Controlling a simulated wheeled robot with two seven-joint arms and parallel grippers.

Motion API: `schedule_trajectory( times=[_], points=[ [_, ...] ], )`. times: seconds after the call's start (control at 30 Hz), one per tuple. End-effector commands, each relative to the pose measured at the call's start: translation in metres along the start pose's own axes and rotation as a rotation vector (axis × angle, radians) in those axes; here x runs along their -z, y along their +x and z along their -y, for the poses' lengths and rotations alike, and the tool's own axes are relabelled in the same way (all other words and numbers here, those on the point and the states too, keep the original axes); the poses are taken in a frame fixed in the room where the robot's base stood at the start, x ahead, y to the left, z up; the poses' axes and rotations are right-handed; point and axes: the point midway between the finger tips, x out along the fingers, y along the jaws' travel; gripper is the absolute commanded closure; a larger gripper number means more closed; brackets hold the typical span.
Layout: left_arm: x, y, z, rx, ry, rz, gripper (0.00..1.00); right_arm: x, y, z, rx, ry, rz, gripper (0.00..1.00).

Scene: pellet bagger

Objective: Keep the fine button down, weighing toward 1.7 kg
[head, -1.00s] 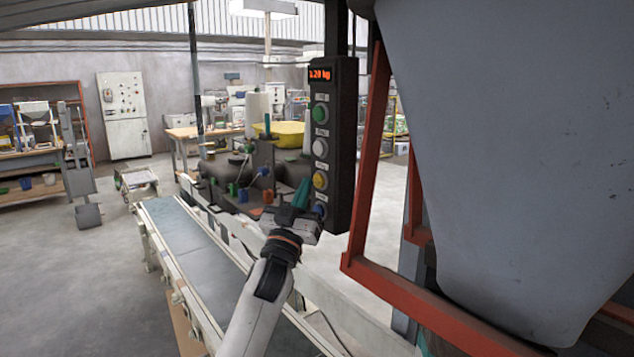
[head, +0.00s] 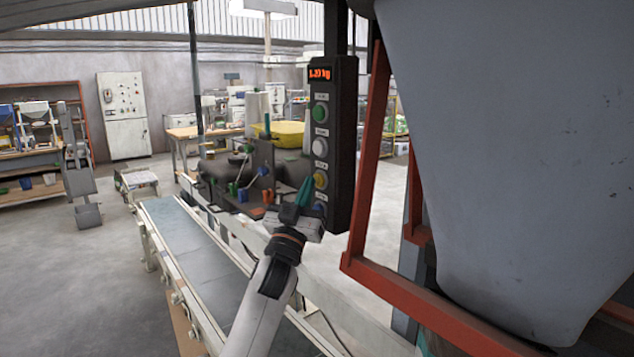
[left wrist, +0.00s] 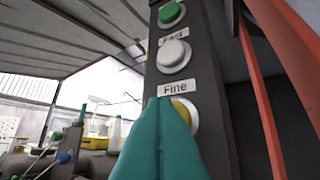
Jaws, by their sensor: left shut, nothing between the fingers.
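The black control panel (head: 343,130) hangs upright with a green, a white, a yellow and a blue button in a column. Its red display (head: 319,74) reads about 1.20 kg; the last digits are blurred. The yellow button (head: 320,180) sits under the "Fine" label (left wrist: 178,88) in the left wrist view. My left gripper (head: 308,183) is shut and empty, its teal fingertips at the left of the yellow button. In the left wrist view the fingers hide part of this button (left wrist: 188,112); I cannot tell whether they touch it. My right gripper is not in view.
A big grey hopper (head: 510,130) in a red frame (head: 365,170) stands close at right of the panel. A conveyor (head: 190,240) runs below my left arm. Open floor (head: 80,290) lies at left.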

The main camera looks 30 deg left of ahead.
Motion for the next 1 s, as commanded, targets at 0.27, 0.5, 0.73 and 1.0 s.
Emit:
schedule_trajectory(
  times=[0.27,0.5,0.73,1.0],
  points=[
    [0.0,0.0001,0.0001,0.0,0.0,0.0,1.0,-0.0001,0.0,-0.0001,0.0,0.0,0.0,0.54],
    [0.0012,0.0016,0.0011,0.0,0.0,0.0,1.0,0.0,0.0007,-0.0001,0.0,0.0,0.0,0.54],
    [0.0028,0.0035,0.0025,0.0,0.0,0.0,1.0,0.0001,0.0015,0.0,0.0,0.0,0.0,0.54],
    [0.0044,0.0057,0.0044,0.0,0.0,0.0,1.0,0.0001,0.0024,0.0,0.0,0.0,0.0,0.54]
  ],
)
